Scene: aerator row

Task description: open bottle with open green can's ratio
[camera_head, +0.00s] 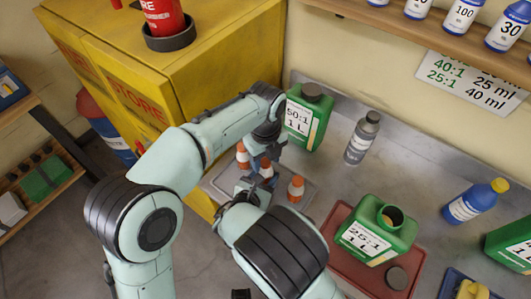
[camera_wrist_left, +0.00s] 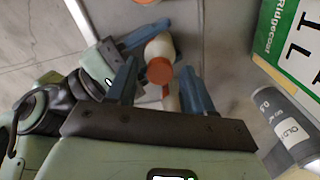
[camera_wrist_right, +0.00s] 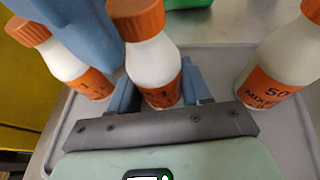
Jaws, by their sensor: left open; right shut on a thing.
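Three small white bottles with orange caps and labels stand on a grey tray (camera_head: 312,186): a left one (camera_wrist_right: 70,62), a middle one (camera_wrist_right: 152,62) and a right one (camera_wrist_right: 280,60) whose label reads "50" and "MIX". My right gripper (camera_wrist_right: 155,92) is shut on the middle bottle's body. My left gripper (camera_wrist_left: 160,85) is open, its fingers either side of the middle bottle's orange cap (camera_wrist_left: 160,70); contact cannot be told. The open green can (camera_head: 360,238), labelled 25:1, stands on a red tray (camera_head: 345,270) with its dark cap (camera_head: 397,278) beside it.
A capped green 50:1 can (camera_head: 305,118) and a grey bottle (camera_head: 362,138) stand behind the grey tray. A ratio sign (camera_head: 472,82) hangs below the shelf. A yellow cabinet (camera_head: 225,55) is at the back left.

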